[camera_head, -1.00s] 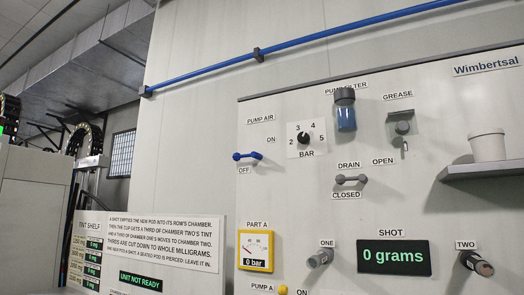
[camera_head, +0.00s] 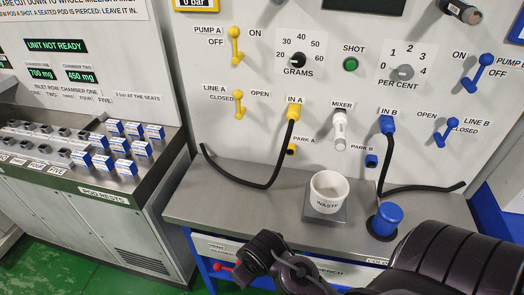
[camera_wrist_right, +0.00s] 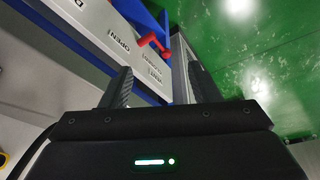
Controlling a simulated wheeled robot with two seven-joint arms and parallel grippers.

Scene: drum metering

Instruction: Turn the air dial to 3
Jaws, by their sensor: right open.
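The air dial, marked BAR with 2 to 5 around a black knob, is outside both present views. It showed only in the earlier head view, upper on the panel beside the PUMP AIR lever. My right gripper (camera_wrist_right: 158,68) is open and empty in the right wrist view, its two dark fingers apart. Beyond them are a red handle (camera_wrist_right: 153,45) and the green floor. In the head view my dark right arm crosses the lower right, in front of the bench. My left gripper is not in view.
A GRAMS dial (camera_head: 298,60), a PER CENT dial (camera_head: 403,73) and several yellow and blue levers are on the panel. A white WASTE cup (camera_head: 328,190) and a blue-capped item (camera_head: 386,219) stand at the bench (camera_head: 230,185). Pod rests (camera_head: 100,185) stand left.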

